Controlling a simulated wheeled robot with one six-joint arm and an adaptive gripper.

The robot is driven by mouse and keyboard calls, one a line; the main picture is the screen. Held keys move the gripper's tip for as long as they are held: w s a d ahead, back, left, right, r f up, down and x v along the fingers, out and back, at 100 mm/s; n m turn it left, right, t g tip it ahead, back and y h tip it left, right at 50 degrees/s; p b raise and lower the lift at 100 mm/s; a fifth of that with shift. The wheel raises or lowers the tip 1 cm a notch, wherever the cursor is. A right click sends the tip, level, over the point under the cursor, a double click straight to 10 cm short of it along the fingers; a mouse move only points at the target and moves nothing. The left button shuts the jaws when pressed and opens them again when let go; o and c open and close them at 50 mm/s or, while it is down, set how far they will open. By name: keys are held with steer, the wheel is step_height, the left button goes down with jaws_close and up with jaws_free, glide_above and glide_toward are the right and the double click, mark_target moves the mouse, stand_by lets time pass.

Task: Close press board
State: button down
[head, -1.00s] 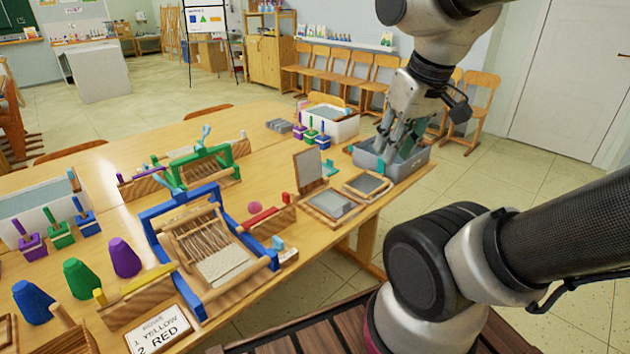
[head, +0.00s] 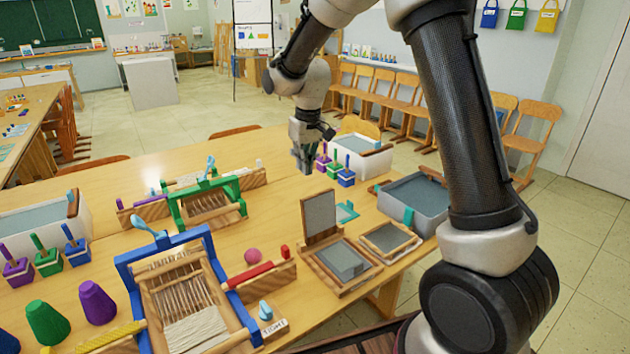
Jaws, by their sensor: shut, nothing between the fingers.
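The press board is a wooden hinged pair with grey panels on the table's right part. Its base (head: 345,262) lies flat near the front edge, and its lid (head: 319,216) stands upright at the back of the base, so it is open. My gripper (head: 304,168) points down at the far side of the table, behind the lid and left of the small coloured pots. It is shut with nothing seen in it, and it is well apart from the press board. My arm hides part of the background but not the board.
A framed screen (head: 389,238) lies right of the base, and a grey tub (head: 418,197) stands behind it. A teal piece (head: 346,211) lies beyond the lid. A blue loom (head: 190,285), a green loom (head: 207,200) and a pink ball (head: 252,256) stand to the left.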

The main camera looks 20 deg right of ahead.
step_height(320, 180, down, 8)
steer(key=shift+d+t, duration=0.2)
steer(key=shift+t, duration=0.1)
stand_by(0.6)
steer(key=shift+w+r, duration=0.1)
